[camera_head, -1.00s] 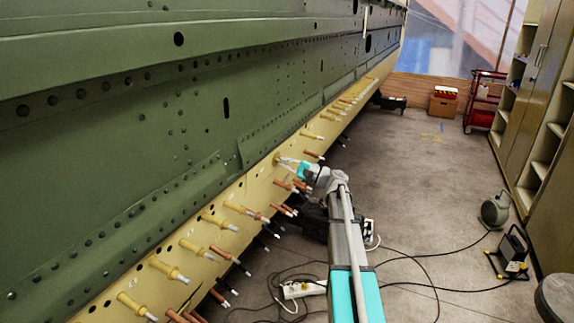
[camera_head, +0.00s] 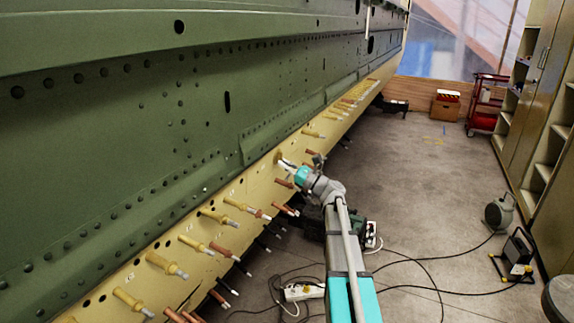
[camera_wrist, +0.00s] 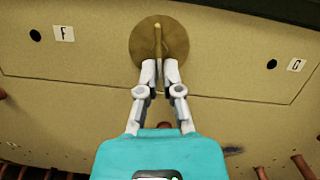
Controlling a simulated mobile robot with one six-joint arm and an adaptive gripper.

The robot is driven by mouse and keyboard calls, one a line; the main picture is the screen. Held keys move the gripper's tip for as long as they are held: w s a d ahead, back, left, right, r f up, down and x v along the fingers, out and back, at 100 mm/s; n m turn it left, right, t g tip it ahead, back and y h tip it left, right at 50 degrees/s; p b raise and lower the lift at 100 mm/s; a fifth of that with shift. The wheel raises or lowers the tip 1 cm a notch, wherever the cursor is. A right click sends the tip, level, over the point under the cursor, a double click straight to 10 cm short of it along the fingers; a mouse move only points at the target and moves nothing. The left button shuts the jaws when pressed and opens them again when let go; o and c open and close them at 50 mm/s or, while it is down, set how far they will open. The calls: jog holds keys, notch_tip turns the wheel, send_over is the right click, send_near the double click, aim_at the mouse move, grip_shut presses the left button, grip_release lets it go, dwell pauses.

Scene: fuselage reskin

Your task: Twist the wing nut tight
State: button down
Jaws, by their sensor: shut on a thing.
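The wing nut (camera_wrist: 158,35) shows in the wrist view as a round brown disc with a thin upright wing, set against the tan skin panel (camera_wrist: 90,75). It sits between the labels F and G. My gripper (camera_wrist: 159,70) is shut on the lower part of the wing, one fingertip on each side. In the head view my gripper (camera_head: 286,164) reaches the tan strip below the green fuselage, and the nut is mostly hidden there. How tightly the nut sits cannot be told.
Several yellow and brown temporary fasteners (camera_head: 218,217) stick out along the tan strip on both sides of my gripper. Cables and a power strip (camera_head: 304,291) lie on the floor. A black work lamp (camera_head: 515,255) and open shelves (camera_head: 545,165) stand at the right.

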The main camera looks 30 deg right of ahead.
jog(key=shift+s+a+m+h, duration=0.1)
jog(key=shift+m+h, duration=0.05)
jog(key=shift+m, duration=0.5)
jog(key=shift+a+m+h, duration=0.1)
jog(key=shift+m+h, duration=0.05)
jog(key=shift+m, duration=0.5)
jog(key=c, duration=0.8)
grip_release()
jog(key=shift+d, duration=0.1)
jog(key=shift+s+f+t, duration=0.1)
jog(key=shift+f+t, duration=0.1)
jog(key=shift+t, duration=0.1)
